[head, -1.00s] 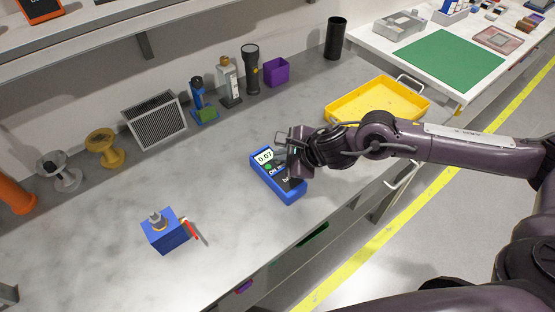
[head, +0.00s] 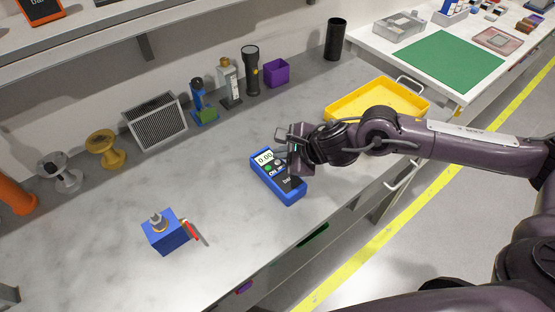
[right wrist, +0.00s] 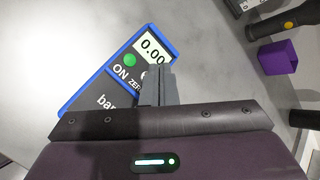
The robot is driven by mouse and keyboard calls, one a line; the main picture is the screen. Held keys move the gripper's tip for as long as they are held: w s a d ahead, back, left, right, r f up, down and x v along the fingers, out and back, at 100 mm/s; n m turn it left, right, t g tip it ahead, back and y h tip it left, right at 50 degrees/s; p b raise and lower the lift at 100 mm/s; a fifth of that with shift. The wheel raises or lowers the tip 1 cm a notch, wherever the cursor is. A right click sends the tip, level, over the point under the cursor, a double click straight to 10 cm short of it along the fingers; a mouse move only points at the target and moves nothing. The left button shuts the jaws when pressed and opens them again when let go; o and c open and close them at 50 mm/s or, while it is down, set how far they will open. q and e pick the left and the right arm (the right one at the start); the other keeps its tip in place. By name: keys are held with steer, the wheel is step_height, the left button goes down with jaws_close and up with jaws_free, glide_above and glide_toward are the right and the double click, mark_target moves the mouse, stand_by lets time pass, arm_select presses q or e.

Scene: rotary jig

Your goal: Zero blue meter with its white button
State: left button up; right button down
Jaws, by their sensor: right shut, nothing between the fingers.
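The blue meter (head: 290,196) lies on the grey bench in the middle of the head view. Its display (head: 264,157) reads 0.00, and the right wrist view shows the same reading on the display (right wrist: 152,46). A green button (right wrist: 130,60) marked ON is clear. The white button, beside the ZERO label, is mostly hidden behind my right gripper's fingers. My right gripper (head: 284,142) is shut and empty over the meter's upper part; its fingers also show in the right wrist view (right wrist: 157,82). Whether the fingertips touch the button I cannot tell. My left gripper is not in view.
A blue block (head: 168,236) with a knob and a red-tipped piece stands at the front left. A yellow tray (head: 340,108) is to the right. A purple cup (head: 277,72), a flashlight (head: 250,75) and a grille box (head: 155,122) line the back.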

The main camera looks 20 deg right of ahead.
step_height(320, 180, up, 6)
steer(key=p, duration=0.2)
steer(key=shift+f+p, duration=0.1)
steer(key=shift+p, duration=0.3)
stand_by(0.4)
